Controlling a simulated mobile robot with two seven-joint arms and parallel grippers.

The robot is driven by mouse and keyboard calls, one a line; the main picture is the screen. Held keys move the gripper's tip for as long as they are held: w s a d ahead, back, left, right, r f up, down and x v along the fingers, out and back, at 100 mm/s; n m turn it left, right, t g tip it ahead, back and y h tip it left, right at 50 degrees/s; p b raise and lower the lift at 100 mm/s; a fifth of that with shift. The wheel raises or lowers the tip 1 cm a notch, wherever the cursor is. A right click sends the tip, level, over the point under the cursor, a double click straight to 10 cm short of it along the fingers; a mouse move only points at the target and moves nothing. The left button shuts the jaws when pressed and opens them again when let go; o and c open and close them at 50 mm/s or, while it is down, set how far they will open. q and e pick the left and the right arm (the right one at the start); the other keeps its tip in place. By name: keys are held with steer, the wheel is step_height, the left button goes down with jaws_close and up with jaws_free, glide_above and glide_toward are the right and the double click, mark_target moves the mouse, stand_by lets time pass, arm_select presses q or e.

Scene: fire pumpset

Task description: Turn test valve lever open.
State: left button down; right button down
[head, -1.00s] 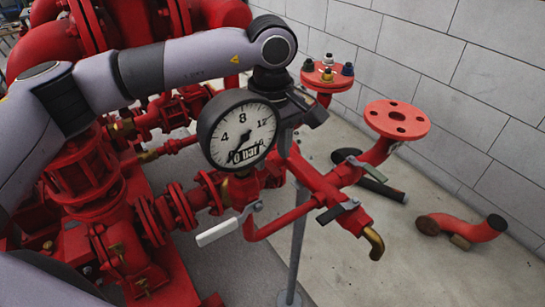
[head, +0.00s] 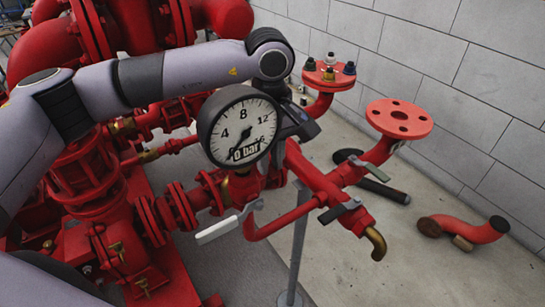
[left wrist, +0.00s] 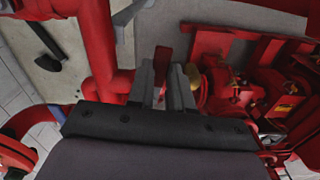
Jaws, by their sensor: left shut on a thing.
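My left gripper (head: 280,148) points down just behind the round pressure gauge (head: 243,126), which hides part of it and reads near 0 bar. In the left wrist view its two grey fingers (left wrist: 163,88) are shut around a red lever (left wrist: 162,62), which I take for the test valve lever. A brass fitting (left wrist: 194,76) sits right beside the fingers. In the head view the gauge and my gripper hide the lever. My right gripper is not in view.
A white-handled lever (head: 228,227) and a dark grey lever (head: 339,210) sit on the red pipework below. A flanged red outlet (head: 399,118) rises at right. A loose red elbow (head: 466,229) lies on the floor. A block wall stands behind.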

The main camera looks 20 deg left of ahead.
arm_select(q)
steer(key=shift+s+a+m+b, duration=0.25)
steer(key=shift+a+m+b, duration=0.1)
steer(key=shift+m, duration=0.5)
steer(key=shift+s+a+m+b, duration=0.25)
steer(key=shift+a+m, duration=0.05)
steer(key=shift+m, duration=0.55)
steer(key=c, duration=1)
jaws_free()
steer(key=shift+r, duration=0.1)
steer(key=shift+r, duration=3.55)
